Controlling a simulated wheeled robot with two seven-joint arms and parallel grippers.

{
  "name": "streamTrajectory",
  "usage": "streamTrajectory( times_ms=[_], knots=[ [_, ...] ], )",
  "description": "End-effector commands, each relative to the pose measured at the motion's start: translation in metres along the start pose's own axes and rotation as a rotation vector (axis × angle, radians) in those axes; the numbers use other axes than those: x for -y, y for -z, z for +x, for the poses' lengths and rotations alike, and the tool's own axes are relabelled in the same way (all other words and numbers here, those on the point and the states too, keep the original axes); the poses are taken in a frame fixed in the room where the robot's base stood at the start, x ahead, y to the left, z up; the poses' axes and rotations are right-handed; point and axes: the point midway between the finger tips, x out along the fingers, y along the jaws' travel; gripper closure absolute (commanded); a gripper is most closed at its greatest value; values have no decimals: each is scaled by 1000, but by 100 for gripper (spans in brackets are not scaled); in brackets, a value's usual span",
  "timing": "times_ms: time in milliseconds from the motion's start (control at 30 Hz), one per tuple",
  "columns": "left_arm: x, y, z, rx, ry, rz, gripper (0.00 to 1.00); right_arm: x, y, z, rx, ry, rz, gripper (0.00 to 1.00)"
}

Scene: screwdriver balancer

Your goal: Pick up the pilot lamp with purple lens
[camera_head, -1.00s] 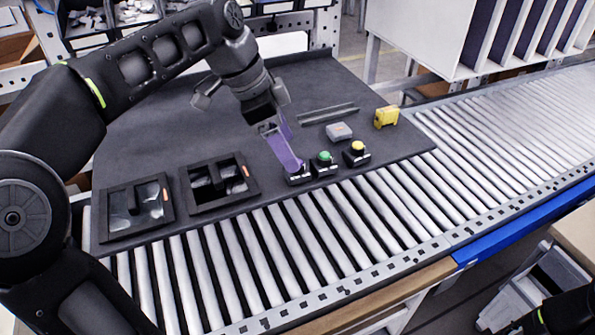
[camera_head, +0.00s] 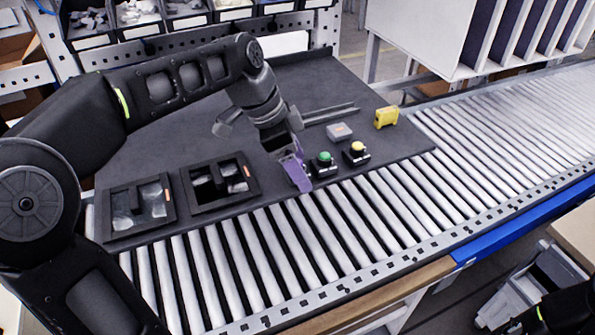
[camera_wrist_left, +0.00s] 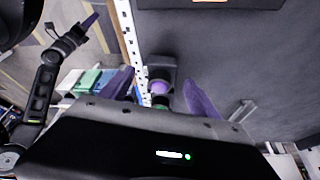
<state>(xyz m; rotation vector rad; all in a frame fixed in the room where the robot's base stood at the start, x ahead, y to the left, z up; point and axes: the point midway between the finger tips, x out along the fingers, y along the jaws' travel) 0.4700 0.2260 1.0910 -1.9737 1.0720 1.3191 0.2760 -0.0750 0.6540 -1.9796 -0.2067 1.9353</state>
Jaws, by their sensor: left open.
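My left gripper (camera_head: 297,173), with purple fingers, points down at the front edge of the dark mat and hides the purple-lens pilot lamp in the head view. In the left wrist view the purple-lens lamp (camera_wrist_left: 160,87) shows in its dark housing, in the gap between the open fingers (camera_wrist_left: 160,80). I cannot tell how far below the fingertips it is. A green-lens lamp (camera_head: 324,158) and a yellow-lens lamp (camera_head: 357,150) stand to the right of the gripper. My right gripper (camera_wrist_left: 85,27) shows small at the upper left of the wrist view, far from the lamps.
Two black trays (camera_head: 174,212) with clear covers lie left of the gripper. A grey block (camera_head: 339,131), a yellow object (camera_head: 386,117) and metal rails (camera_head: 330,114) lie behind the lamps. A roller conveyor (camera_head: 330,228) runs along the mat's front edge. The mat's middle is clear.

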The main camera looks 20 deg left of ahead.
Motion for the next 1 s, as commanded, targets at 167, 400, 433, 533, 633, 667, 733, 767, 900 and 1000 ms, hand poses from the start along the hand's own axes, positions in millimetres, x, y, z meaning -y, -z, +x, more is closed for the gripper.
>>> streamTrajectory(
  times_ms=[167,400,433,533,633,667,733,767,900,1000],
  knots=[
    [0,0,0,0,0,0,29,0,0,0,0,0,0,64],
    [0,0,0,0,0,0,30,0,0,0,0,0,0,64],
    [0,0,0,0,0,0,32,0,0,0,0,0,0,64],
    [0,0,0,0,0,0,40,0,0,0,0,0,0,64],
    [0,0,0,0,0,0,48,0,0,0,0,0,0,64],
    [0,0,0,0,0,0,51,0,0,0,0,0,0,64],
    [0,0,0,0,0,0,57,0,0,0,0,0,0,64],
    [0,0,0,0,0,0,59,0,0,0,0,0,0,64],
    [0,0,0,0,0,0,71,0,0,0,0,0,0,64],
    [0,0,0,0,0,0,79,0,0,0,0,0,0,64]
  ],
)
